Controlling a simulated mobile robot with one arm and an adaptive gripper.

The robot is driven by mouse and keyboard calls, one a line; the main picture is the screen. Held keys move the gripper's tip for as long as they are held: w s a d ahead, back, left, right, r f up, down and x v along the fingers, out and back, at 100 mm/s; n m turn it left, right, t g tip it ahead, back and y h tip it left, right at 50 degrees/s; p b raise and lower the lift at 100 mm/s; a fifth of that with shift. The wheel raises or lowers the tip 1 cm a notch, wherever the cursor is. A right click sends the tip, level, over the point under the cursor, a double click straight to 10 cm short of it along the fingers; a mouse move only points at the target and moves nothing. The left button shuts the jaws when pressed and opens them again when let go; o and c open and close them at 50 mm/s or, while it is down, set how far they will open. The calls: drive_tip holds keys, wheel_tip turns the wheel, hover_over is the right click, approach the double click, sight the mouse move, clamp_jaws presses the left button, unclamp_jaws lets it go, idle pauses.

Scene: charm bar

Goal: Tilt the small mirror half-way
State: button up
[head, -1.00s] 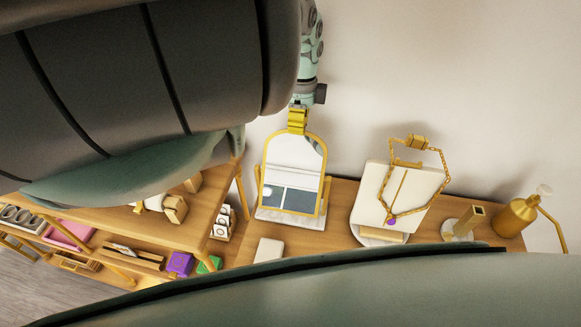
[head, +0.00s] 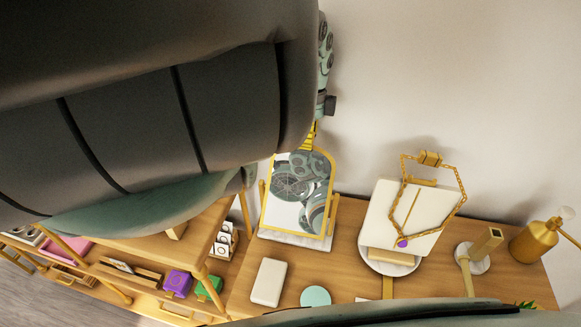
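The small mirror (head: 298,190) has an arched gold frame and stands on a pale base (head: 296,238) on the wooden table. Its glass now reflects grey-green parts of my arm. A gold upright shows at its right side. My gripper (head: 309,138) is at the mirror's top edge, mostly hidden behind my dark arm. Only a yellow piece shows there, at or against the frame's top. Whether the fingers are closed on the frame cannot be seen.
A cream necklace stand with a gold chain (head: 404,216) stands right of the mirror. A white box (head: 268,282) and a mint disc (head: 315,296) lie in front. A wooden shelf unit (head: 209,235) stands left.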

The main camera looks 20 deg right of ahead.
drive_tip(key=shift+o, duration=0.3)
wheel_tip(320, 180, up, 12)
drive_tip(key=w, duration=0.1)
drive_tip(key=shift+w+d, duration=0.2)
drive_tip(key=shift+d, duration=0.2)
idle(0.3)
